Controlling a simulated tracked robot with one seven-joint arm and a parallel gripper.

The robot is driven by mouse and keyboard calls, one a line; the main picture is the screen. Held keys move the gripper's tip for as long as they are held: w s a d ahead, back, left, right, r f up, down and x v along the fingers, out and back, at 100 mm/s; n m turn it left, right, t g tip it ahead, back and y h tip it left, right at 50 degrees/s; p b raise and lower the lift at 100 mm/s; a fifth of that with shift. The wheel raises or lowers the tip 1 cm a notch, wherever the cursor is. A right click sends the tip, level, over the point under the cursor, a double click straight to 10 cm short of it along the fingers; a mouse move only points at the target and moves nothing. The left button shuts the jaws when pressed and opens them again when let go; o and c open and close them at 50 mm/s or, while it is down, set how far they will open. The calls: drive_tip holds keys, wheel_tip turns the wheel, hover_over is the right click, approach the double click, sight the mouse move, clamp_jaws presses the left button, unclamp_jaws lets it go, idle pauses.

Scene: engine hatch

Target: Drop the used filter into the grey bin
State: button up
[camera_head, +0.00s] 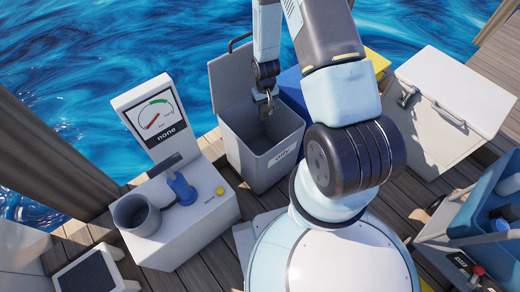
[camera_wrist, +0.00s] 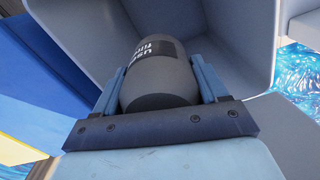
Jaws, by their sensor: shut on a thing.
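The grey bin (camera_head: 250,160) stands on the deck in the head view, labelled "oily", its lid (camera_head: 230,80) raised at the back. My gripper (camera_head: 265,96) points down over the bin's open mouth. In the wrist view my gripper (camera_wrist: 157,78) is shut on the used filter (camera_wrist: 160,82), a dark grey cylinder with a dark label and pale lettering. The bin's grey inner wall (camera_wrist: 235,35) surrounds the filter's far end there. The filter is small and mostly hidden in the head view. The bin's floor is hard to make out.
A blue bin (camera_head: 290,83) and a yellow one (camera_head: 376,62) stand right of the grey bin, partly behind my arm. A white chest (camera_head: 455,95) is further right. A gauge stand reading "none" (camera_head: 155,115) is left. A blue cart (camera_head: 455,225) is at right. Water lies beyond the deck.

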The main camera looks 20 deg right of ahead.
drive_tip(key=o, duration=1.3)
wheel_tip(320, 180, up, 14)
drive_tip(key=shift+f, duration=0.15)
